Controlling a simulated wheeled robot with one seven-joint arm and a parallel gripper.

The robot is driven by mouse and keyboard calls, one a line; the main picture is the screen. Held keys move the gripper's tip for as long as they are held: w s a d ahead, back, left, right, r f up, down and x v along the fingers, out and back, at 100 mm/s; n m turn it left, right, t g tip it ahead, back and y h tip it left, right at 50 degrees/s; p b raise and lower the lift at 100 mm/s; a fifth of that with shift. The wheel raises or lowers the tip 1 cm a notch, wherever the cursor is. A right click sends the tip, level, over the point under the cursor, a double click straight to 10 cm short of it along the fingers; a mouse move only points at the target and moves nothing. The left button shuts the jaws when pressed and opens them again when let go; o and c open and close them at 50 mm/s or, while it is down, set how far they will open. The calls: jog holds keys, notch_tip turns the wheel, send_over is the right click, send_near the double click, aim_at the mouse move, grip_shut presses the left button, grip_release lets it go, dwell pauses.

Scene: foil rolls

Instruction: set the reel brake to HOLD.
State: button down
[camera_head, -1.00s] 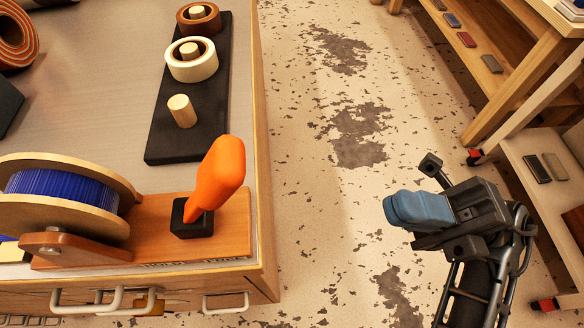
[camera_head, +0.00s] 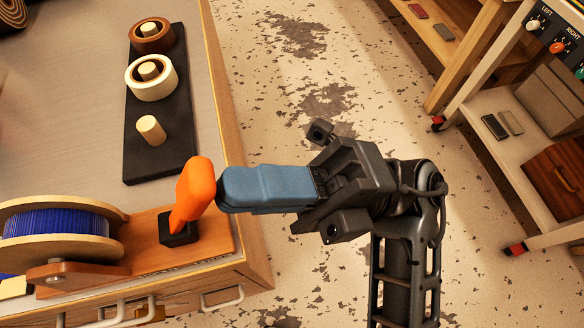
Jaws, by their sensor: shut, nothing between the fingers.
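The reel brake lever (camera_head: 196,188) is an orange handle rising from a small black base (camera_head: 179,229) on an orange-brown wooden block. It leans up and to the right. The reel (camera_head: 62,222) of blue foil sits in its wooden stand to the left. My gripper (camera_head: 222,188) has blue fingers, shut with nothing between them. Its fingertips point left, right beside the orange handle; I cannot tell whether they touch it. No HOLD marking is readable here; markings on the block's front edge are too small to read.
A black board (camera_head: 160,110) with a bare peg, a cream roll (camera_head: 151,78) and a brown roll (camera_head: 152,36) lies behind the lever on the bench (camera_head: 90,100). Floor is clear right of the bench. A shelf cart (camera_head: 500,150) with a LEFT/RIGHT knob panel stands at far right.

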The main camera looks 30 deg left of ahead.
aim_at(218, 178)
jog(key=shift+s+a+r, duration=0.15)
jog(key=shift+s+r, duration=0.05)
jog(key=shift+r, duration=0.1)
dwell(0.4)
jog(key=shift+s+a+r, duration=0.2)
jog(key=shift+r, duration=0.2)
jog(key=shift+s+a+r, duration=0.15)
jog(key=shift+r, duration=0.25)
jog(key=shift+s+a+r+t+h, duration=0.25)
jog(key=shift+s+r+t+h, duration=0.1)
jog(key=shift+t+h, duration=0.2)
jog(key=shift+s+a+r+t+h, duration=0.2)
jog(key=shift+r+t+h, duration=0.1)
jog(key=shift+t+h, duration=0.2)
jog(key=shift+b+x, duration=0.45)
jog(key=shift+x, duration=1.4)
jog(key=shift+s+a, duration=0.1)
jog(key=shift+y, duration=0.35)
jog(key=b+v, duration=0.1)
jog(key=v, duration=0.7)
jog(key=shift+r, duration=0.1)
